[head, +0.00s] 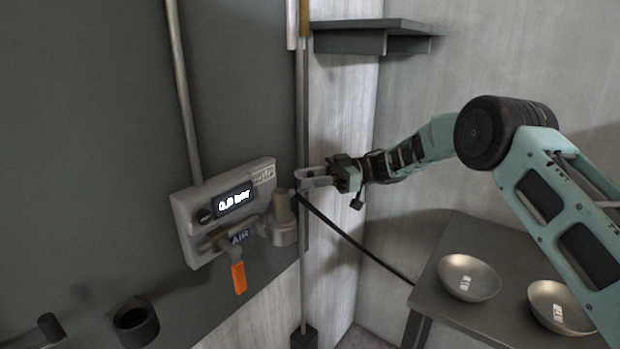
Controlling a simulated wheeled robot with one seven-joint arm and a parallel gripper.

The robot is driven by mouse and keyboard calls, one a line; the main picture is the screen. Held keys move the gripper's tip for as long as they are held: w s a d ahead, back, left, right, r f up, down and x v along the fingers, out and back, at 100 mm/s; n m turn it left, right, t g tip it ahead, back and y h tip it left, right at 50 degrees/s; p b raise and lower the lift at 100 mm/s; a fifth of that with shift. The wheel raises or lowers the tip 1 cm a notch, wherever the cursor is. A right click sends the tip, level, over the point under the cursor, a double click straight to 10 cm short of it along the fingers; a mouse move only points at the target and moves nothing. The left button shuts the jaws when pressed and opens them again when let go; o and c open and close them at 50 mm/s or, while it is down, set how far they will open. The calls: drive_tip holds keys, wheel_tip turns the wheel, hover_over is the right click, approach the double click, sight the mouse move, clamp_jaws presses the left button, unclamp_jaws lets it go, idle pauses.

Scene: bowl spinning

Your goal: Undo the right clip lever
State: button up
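My gripper (303,179) reaches in from the right. Its two grey fingers point left with a narrow gap between them, and I see nothing held in it. The fingertips are just right of a brownish-grey cylindrical coupling (284,215) on the wall unit, close to its top. I cannot tell whether they touch it. A thin black hose (350,238) starts near the coupling, just below the fingers. I cannot make out a separate right clip lever; it may be too small or hidden by the fingers.
The wall unit (186,225) has a lit display (233,200), an AIR label and an orange handle (239,278) hanging down. Two metal bowls (468,279) (558,307) stand on a dark table (452,238) at lower right. A shelf (375,27) juts out above my arm.

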drive_tip(key=w+d+b, duration=0.3)
drive_tip(key=d, duration=1.4)
drive_tip(key=shift+w+b, duration=0.2)
drive_tip(key=shift+b, duration=0.1)
